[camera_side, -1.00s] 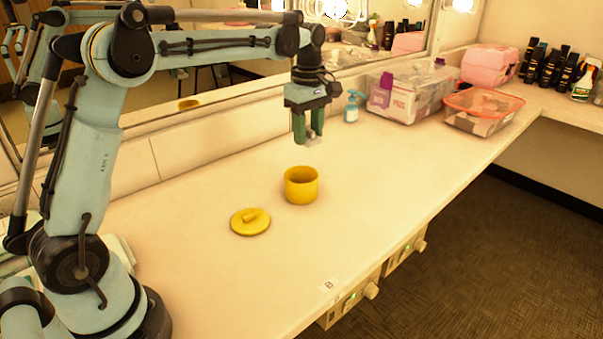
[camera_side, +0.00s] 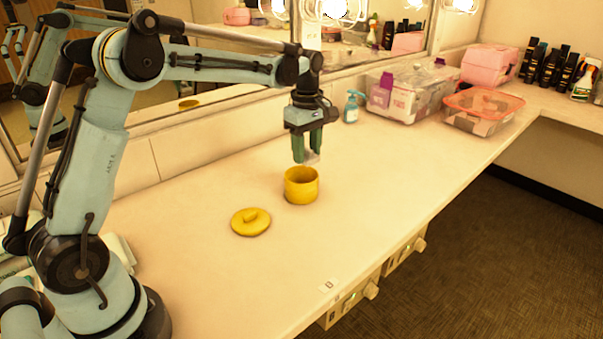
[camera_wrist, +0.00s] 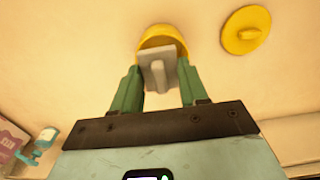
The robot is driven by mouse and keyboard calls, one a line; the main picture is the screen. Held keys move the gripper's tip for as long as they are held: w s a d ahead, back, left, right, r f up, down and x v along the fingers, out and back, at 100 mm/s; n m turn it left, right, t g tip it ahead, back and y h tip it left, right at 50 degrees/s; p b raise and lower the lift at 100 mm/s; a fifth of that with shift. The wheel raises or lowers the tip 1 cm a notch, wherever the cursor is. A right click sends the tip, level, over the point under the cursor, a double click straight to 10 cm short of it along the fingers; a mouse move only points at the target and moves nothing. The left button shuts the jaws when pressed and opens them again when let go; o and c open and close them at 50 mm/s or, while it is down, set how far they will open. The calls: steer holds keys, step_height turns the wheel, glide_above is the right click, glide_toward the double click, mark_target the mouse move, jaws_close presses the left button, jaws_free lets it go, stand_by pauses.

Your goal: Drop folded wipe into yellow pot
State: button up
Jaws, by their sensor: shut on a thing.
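The yellow pot (camera_side: 301,188) stands upright and uncovered on the counter. Its yellow lid (camera_side: 251,222) lies flat to the left of it, and shows at the upper right in the wrist view (camera_wrist: 246,30). My gripper (camera_side: 308,157) points down, just above the pot's rim. It is shut on the folded wipe (camera_wrist: 159,72), a small pale grey piece between the green fingers. In the wrist view the wipe overlaps the opening of the pot (camera_wrist: 163,38) and hides part of it. The pot's inside bottom cannot be seen.
A blue-capped soap bottle (camera_side: 353,106), a clear bin (camera_side: 412,96) and an orange-rimmed box (camera_side: 482,112) stand toward the back right. The mirror (camera_side: 236,85) runs along the back. The counter (camera_side: 210,265) around the pot and lid is mostly clear.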

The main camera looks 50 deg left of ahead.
steer(key=o, duration=1.2)
step_height(320, 180, up, 12)
steer(key=shift+r, duration=0.1)
